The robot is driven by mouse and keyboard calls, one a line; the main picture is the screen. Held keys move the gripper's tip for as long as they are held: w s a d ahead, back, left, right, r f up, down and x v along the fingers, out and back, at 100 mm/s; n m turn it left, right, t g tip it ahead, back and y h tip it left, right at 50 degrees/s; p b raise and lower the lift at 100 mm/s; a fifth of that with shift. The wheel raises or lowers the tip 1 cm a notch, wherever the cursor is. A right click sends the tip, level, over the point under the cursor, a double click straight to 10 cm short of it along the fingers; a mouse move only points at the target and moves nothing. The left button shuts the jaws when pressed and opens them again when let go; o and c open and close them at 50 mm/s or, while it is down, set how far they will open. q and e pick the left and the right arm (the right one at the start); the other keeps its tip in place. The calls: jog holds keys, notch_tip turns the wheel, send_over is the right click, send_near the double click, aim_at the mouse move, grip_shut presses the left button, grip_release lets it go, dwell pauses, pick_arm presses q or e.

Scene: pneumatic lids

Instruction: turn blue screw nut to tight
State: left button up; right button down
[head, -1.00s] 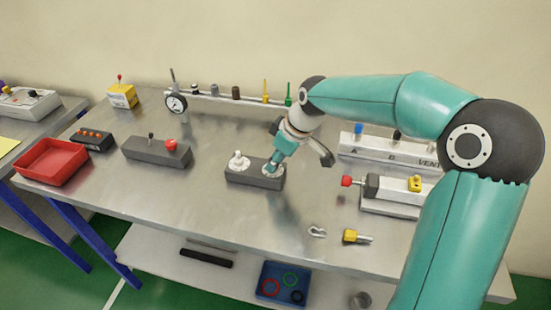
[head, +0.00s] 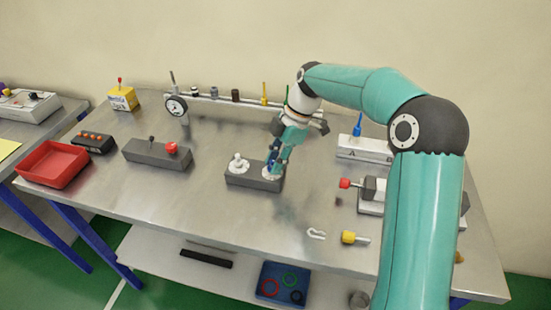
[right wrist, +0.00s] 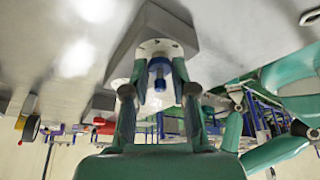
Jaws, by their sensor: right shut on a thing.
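The grey block (head: 240,180) stands mid-table and carries two white round fittings. The blue screw nut (head: 270,156) is on its right-hand fitting and is mostly hidden by my right gripper (head: 272,167). In the right wrist view the blue nut (right wrist: 158,68) sits on a white flange (right wrist: 160,47) with bolt holes, between the fingers of the right gripper (right wrist: 159,82). The gripper is shut on the nut, its fingertips close to the flange. How tight the nut sits cannot be told. My left gripper is not in view.
The left-hand white fitting (head: 238,163) is close beside the gripper. A valve block with a red knob (head: 345,183) and a white labelled block (head: 362,150) are to the right. A hook (head: 316,234) and yellow part (head: 349,237) lie near the front.

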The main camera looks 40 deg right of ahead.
jog(key=shift+w+r+n+g+p, duration=0.15)
jog(key=shift+n+g+p, duration=0.15)
jog(key=shift+n, duration=0.5)
jog(key=c, duration=0.9)
grip_release()
jog(key=shift+c, duration=0.2)
jog(key=v, duration=1.1)
jog(key=shift+d+r, duration=0.3)
